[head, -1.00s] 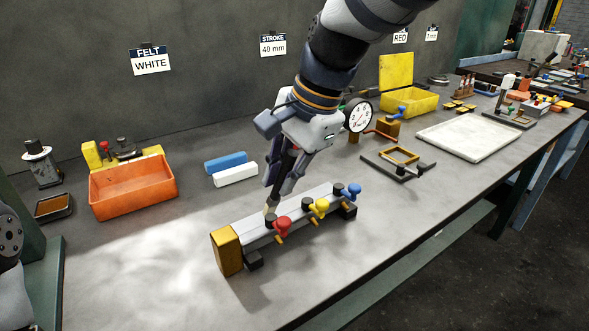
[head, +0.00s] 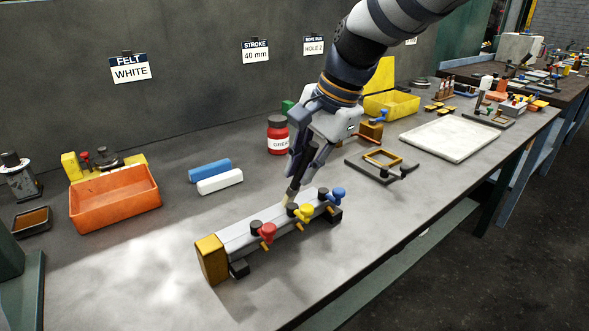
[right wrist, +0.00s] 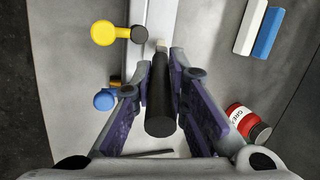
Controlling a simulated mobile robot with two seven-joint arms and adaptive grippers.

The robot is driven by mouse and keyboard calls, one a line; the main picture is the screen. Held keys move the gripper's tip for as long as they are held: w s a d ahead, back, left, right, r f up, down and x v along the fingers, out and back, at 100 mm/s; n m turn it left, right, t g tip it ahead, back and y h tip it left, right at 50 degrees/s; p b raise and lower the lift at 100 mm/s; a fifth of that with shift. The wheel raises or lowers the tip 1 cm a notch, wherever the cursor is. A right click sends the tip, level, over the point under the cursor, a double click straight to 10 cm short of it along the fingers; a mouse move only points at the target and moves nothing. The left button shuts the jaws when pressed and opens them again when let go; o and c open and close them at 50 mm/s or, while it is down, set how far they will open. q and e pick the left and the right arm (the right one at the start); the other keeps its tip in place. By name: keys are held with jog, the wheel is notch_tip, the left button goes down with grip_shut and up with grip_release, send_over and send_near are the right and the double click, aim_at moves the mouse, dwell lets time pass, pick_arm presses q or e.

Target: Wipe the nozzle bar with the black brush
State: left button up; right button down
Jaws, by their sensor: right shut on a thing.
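The nozzle bar (head: 240,236) is a long grey bar lying on the bench, with a yellow block at its near left end. Red (head: 267,232), yellow (head: 303,213) and blue (head: 336,195) valve knobs stand along its front side. My right gripper (head: 299,172) is shut on the black brush (right wrist: 159,95), which it holds tilted with the pale bristles (head: 287,201) down. The bristle tip is at the bar's top, behind the yellow knob; I cannot tell how firmly it touches. The wrist view shows the brush between both fingers. My left gripper is not in view.
Behind the bar lie a blue block (head: 210,170) and a white block (head: 220,182). A red jar (head: 278,136) stands near the wall. An orange bin (head: 115,203) is at left, a white tray (head: 450,140) at right. The bench in front of the bar is clear.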

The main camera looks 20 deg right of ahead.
jog(key=shift+w+d, duration=0.3)
jog(key=shift+d, duration=0.5)
jog(key=shift+s+a+f, duration=0.1)
jog(key=shift+s+a, duration=0.45)
jog(key=shift+a, duration=0.85)
jog(key=shift+s+a+r, duration=0.1)
jog(key=shift+s+a, duration=0.5)
jog(key=shift+a, duration=0.85)
jog(key=shift+s+a+f, duration=0.1)
jog(key=shift+s+a, duration=0.45)
jog(key=shift+a, duration=0.85)
jog(key=shift+w+d, duration=0.35)
jog(key=shift+d, duration=0.55)
jog(key=shift+w+d, duration=0.35)
jog(key=shift+d, duration=0.5)
jog(key=shift+w+d, duration=0.35)
jog(key=shift+d, duration=0.5)
jog(key=shift+w+d, duration=0.3)
jog(key=shift+d, duration=0.5)
jog(key=shift+w+d, duration=0.35)
jog(key=shift+d, duration=0.5)
notch_tip(320, 180, up, 6)
notch_tip(320, 180, up, 3)
jog(key=shift+r, duration=0.1)
